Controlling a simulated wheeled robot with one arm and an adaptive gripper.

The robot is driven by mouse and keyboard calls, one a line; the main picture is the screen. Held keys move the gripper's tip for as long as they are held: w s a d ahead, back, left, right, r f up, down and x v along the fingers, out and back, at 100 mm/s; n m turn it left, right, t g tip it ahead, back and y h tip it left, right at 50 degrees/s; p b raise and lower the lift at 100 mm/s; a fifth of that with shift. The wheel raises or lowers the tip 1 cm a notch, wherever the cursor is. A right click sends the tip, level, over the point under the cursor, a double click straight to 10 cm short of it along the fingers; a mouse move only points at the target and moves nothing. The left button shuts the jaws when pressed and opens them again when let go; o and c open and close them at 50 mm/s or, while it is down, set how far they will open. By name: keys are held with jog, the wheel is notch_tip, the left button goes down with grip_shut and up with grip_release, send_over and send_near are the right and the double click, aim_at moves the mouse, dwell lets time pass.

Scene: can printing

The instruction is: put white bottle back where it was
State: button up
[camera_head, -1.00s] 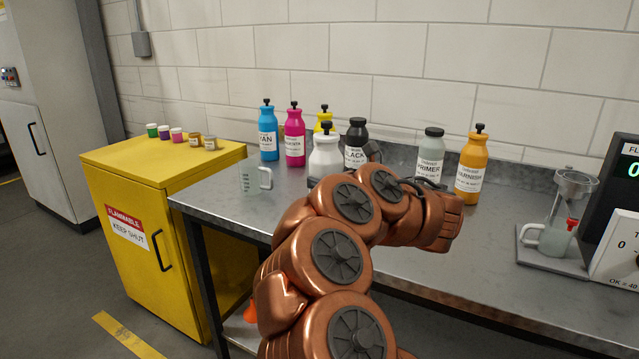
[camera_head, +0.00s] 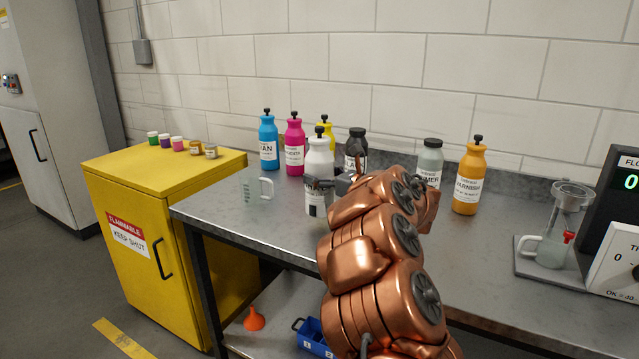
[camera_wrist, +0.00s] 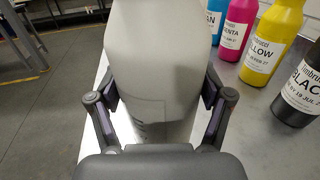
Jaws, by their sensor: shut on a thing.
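The white bottle (camera_head: 319,163) with a black cap is upright near the front of the row of bottles on the metal bench. My gripper (camera_head: 322,183) is shut on it from the right side. In the wrist view the white bottle (camera_wrist: 155,70) fills the middle, with my gripper's fingers (camera_wrist: 158,105) on both sides of its body. Its cap is out of that frame. I cannot tell whether its base touches the bench. My arm hides part of the bench to its right.
Behind stand cyan (camera_head: 268,140), magenta (camera_head: 294,146), yellow (camera_head: 326,130) and black (camera_head: 356,150) bottles. Primer (camera_head: 430,163) and varnish (camera_head: 470,180) bottles stand to the right.

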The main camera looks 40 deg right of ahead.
jog(key=f, duration=0.1)
jog(key=w+f, duration=0.1)
jog(key=d+f+p, duration=0.1)
jog(key=shift+w+d+f, duration=0.1)
jog(key=shift+w+f, duration=0.05)
jog(key=shift+w, duration=0.2)
jog(key=shift+f, duration=0.1)
jog(key=shift+f+b, duration=0.2)
jog(key=shift+b, duration=0.1)
jog(key=o, duration=1.7)
jog(key=shift+o, duration=0.2)
